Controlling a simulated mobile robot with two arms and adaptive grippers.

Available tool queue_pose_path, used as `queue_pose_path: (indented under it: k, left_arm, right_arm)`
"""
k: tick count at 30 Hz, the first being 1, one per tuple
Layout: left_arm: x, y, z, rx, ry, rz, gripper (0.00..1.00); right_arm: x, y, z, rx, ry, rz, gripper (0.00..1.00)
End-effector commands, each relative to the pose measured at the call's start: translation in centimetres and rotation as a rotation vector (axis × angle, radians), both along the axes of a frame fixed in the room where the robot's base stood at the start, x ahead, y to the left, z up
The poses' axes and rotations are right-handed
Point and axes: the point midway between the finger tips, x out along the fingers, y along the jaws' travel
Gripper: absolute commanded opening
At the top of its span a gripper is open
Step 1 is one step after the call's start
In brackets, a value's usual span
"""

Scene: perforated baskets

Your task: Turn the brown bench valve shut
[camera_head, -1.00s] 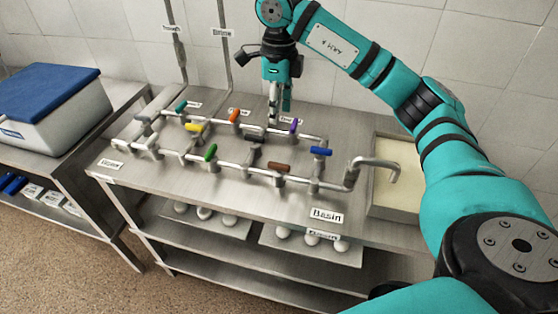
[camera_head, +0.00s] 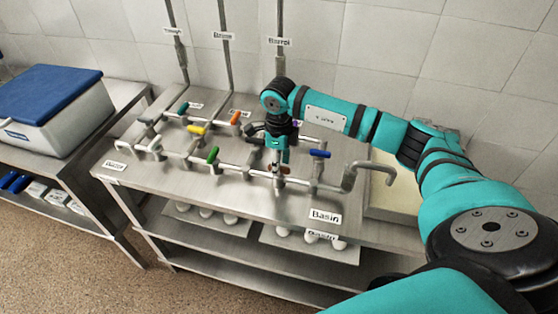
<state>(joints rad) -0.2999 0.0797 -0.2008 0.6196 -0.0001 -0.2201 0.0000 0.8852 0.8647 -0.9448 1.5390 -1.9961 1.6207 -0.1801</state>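The brown bench valve (camera_head: 286,169) is on the front pipe run of the steel bench, between the front green valve and the blue valve. My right gripper (camera_head: 277,165) points down over it, its fingertips at or just above the brown handle and hiding its middle. I cannot tell whether the fingers touch the handle or how far apart they are. The handle shows only in small pieces beside the fingers, so its angle is hard to read. My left gripper is not in view.
Close by are a blue valve (camera_head: 320,153), a green valve (camera_head: 213,155), a yellow valve (camera_head: 196,130) and an orange valve (camera_head: 236,118). A curved spout (camera_head: 377,166) rises at the right by the basin. The bench front (camera_head: 250,205) is clear.

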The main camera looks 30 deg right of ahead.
Motion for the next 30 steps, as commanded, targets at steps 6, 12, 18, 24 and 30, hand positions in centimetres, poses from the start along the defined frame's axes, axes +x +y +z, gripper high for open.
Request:
queue_pose_path:
  k: [6, 12, 18, 24, 30]
  left_arm:
    - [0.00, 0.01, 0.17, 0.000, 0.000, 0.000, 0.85]
    - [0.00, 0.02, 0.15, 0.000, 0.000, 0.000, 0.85]
    - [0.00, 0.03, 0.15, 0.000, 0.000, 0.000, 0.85]
    - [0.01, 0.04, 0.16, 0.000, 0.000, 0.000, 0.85]
    - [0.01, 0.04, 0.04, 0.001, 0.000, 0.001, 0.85]
  right_arm:
    - [-0.01, 0.00, -0.74, -0.001, -0.001, 0.001, 0.39]
    - [-0.01, 0.00, -0.73, -0.001, -0.001, 0.001, 0.35]
    - [-0.01, 0.00, -0.70, -0.001, -0.001, 0.001, 0.09]
    - [-0.01, -0.01, -0.68, -0.001, -0.001, 0.001, 0.00]
    - [0.00, -0.01, -0.70, -0.001, -0.001, -0.014, 0.00]
